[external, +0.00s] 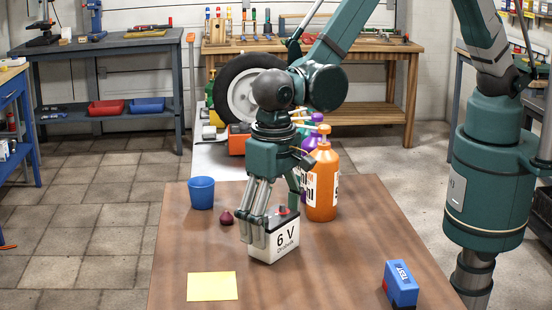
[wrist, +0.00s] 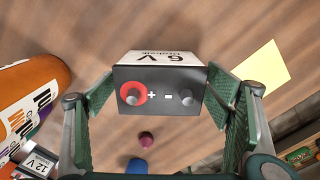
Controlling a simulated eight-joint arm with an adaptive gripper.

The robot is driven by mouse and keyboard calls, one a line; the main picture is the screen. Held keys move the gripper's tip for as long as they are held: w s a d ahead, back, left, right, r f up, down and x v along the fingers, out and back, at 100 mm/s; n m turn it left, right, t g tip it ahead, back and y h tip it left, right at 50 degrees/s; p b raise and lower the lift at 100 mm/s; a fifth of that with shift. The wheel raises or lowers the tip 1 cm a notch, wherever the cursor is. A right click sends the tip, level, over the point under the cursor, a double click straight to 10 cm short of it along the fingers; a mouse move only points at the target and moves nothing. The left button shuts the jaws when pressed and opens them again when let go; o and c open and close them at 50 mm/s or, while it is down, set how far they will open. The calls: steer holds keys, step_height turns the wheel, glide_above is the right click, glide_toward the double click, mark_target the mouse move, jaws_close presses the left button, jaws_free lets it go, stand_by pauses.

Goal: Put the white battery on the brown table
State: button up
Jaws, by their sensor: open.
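The white battery (external: 276,238), marked 6 V with a dark top, stands upright on the brown table (external: 340,265). My gripper (external: 272,215) is pointed down over the battery with its fingers on either side of it. In the wrist view the battery's dark top (wrist: 160,92) with a red-ringed plus terminal and a minus terminal lies between the two green finger pads. My gripper (wrist: 160,110) is open, with a gap visible at the left pad; the right pad is close to the battery's side.
A blue cup (external: 201,192), a small dark red object (external: 226,217) and an orange bottle (external: 322,185) stand behind the battery. A yellow sheet (external: 212,286) lies front left, and a blue box (external: 401,283) sits front right. The table's right middle is clear.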

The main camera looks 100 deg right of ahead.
mark_target(274, 216)
step_height(274, 216, up, 10)
steer(key=shift+r+p, duration=0.1)
steer(key=shift+p, duration=0.35)
stand_by(0.6)
steer(key=shift+s+d+r, duration=0.1)
steer(key=shift+d+r, duration=0.25)
steer(key=shift+r, duration=0.05)
steer(key=s+d+r+n+t, duration=0.2)
steer(key=s+d+r, duration=0.4)
steer(key=d+r, duration=0.3)
steer(key=s+d+r+n+t, duration=0.1)
steer(key=s+d+r+n, duration=0.1)
steer(key=s+d+r, duration=0.5)
steer(key=s+d+r+n+t, duration=0.2)
steer(key=s+d+n+t, duration=0.2)
steer(key=s+d, duration=1.3)
steer(key=shift+d+r+n, duration=0.15)
steer(key=shift+r+n, duration=0.25)
steer(key=shift+n, duration=0.1)
